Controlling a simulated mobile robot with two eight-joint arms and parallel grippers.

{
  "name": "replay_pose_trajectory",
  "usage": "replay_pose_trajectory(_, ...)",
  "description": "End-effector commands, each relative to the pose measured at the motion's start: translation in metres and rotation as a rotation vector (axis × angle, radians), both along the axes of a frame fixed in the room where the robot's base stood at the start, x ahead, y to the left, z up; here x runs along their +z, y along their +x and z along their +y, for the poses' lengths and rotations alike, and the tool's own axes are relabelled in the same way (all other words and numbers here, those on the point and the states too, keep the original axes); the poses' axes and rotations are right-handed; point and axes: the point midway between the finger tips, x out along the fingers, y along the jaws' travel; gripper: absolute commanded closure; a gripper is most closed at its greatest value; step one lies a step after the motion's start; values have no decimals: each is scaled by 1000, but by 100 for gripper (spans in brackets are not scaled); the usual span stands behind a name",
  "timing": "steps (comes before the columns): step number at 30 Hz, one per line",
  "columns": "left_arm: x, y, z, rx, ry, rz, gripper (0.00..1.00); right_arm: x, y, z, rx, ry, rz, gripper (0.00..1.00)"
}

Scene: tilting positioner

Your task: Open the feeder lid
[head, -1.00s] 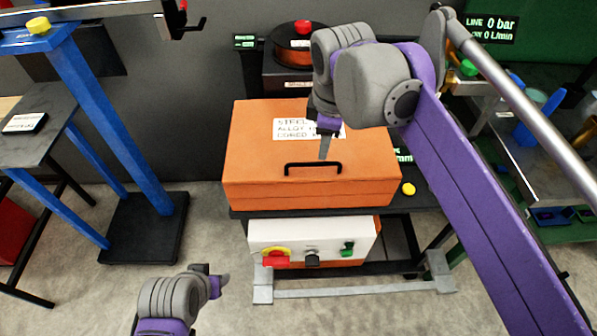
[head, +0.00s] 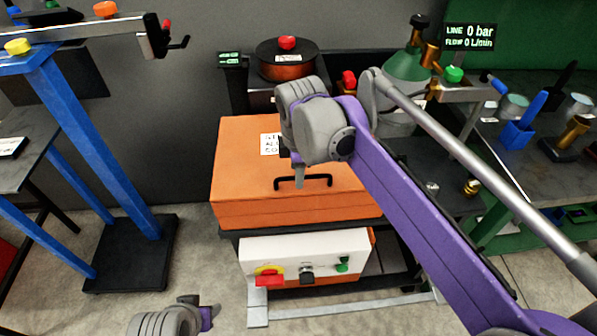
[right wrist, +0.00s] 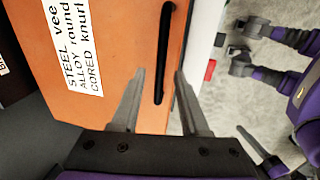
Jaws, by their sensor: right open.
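The feeder is an orange box (head: 235,170) with a flat lid, which looks shut. A black bar handle (head: 320,177) is on the lid near its front edge, and a white label is behind it. My right gripper (head: 299,180) is over the handle, fingers pointing down. In the right wrist view the handle (right wrist: 162,50) runs between the open fingers of my right gripper (right wrist: 160,75); I cannot tell whether they touch it. My left gripper (head: 208,314) is low at the front, away from the feeder; its opening is unclear.
A white control panel (head: 325,250) with a red switch, a black knob and a green button is below the feeder. A red-knobbed spool (head: 287,62) stands behind it. A blue stand (head: 95,140) is at left, and a green bench (head: 510,160) with tools at right.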

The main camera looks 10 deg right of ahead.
Motion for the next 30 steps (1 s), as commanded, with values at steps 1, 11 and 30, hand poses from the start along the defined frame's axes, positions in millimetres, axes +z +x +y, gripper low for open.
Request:
replay_pose_trajectory(1, 0, 0, 0, 0, 0, 0, 50, -2, 0, 0, 0, 0, 0, 55)
replay_pose_trajectory(11, 0, 0, 0, 0, 0, 0, 50, -2, 0, 0, 0, 0, 0, 68)
replay_pose_trajectory(30, 0, 0, 0, 0, 0, 0, 50, -2, 0, 0, 0, 0, 0, 100)
